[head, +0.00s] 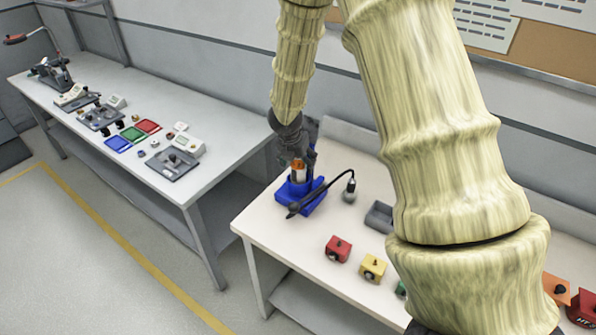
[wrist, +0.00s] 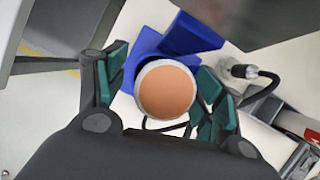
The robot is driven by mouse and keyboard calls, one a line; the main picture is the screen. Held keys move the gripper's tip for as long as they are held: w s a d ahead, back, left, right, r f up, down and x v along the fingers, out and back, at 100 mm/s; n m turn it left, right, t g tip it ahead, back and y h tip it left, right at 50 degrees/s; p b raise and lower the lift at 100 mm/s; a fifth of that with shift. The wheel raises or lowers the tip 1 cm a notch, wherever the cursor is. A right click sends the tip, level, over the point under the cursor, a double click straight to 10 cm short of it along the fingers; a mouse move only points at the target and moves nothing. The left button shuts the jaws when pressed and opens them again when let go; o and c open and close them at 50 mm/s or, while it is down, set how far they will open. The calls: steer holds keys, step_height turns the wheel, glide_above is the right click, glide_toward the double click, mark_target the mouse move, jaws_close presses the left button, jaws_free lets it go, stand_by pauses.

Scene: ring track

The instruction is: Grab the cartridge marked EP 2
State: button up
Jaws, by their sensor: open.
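A cartridge with an orange top and a white body (head: 299,171) stands in a blue holder (head: 318,198) near the left end of the nearer bench. In the wrist view its round orange top with a white rim (wrist: 166,92) lies between my fingers, and blue parts of the holder (wrist: 190,36) show behind it. My gripper (wrist: 160,90) is open, with one green-padded finger on each side of the cartridge. Whether either pad touches it, I cannot tell. In the head view my gripper (head: 297,153) is right above the cartridge. No EP 2 marking is legible.
A red box (head: 338,249), a yellow box (head: 373,268) and a grey tray (head: 379,217) stand to the right. Another bench (head: 190,190) with several devices is at left.

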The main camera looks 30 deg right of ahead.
steer(key=shift+s+d+f, duration=0.1)
steer(key=shift+s, duration=0.05)
steer(key=shift+f, duration=0.1)
steer(key=shift+c, duration=0.6)
steer(key=c, duration=1)
steer(key=shift+c, duration=0.2)
